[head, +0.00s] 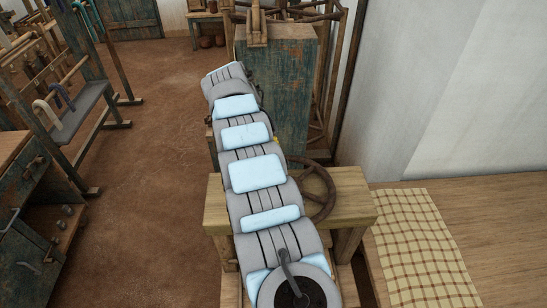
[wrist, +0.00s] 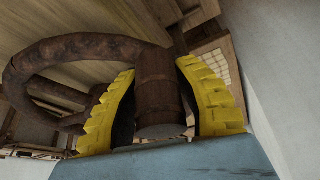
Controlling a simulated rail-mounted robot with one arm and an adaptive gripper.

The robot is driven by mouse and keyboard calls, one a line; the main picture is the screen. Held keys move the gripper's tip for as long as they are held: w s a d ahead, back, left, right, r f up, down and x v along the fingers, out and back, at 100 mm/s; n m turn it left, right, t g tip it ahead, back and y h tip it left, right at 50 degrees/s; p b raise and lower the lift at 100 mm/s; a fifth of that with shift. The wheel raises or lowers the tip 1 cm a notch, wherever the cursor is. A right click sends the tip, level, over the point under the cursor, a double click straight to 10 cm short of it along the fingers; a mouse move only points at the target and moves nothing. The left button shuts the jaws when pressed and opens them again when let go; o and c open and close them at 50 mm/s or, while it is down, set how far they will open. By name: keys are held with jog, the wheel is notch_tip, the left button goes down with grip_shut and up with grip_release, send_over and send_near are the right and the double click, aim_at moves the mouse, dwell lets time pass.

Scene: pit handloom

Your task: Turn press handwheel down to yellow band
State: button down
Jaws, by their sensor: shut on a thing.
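The press handwheel (head: 322,191) is a dark brown ring with spokes beside the wooden press frame in the head view, partly hidden by my arm. In the wrist view its thick curved rim (wrist: 70,50) fills the upper left. My gripper (wrist: 159,67) has yellow ribbed fingers, one on each side of a brown cylindrical handle (wrist: 161,100) by the rim. The gripper is shut on this handle. My gripper is not clearly visible in the head view. I cannot make out the yellow band for certain; a tiny yellow spot shows beside my arm in the head view.
A wooden beam (head: 350,201) lies under and beside the wheel. A tall blue-green worn post (head: 293,95) stands behind my arm. A checked cloth (head: 420,245) lies on the planks at right, near a white wall (head: 440,90). Brown floor (head: 150,200) is open at left.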

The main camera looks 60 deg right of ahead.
dwell(0.3)
jog(key=c, duration=0.7)
grip_release()
jog(key=shift+w+d, duration=0.1)
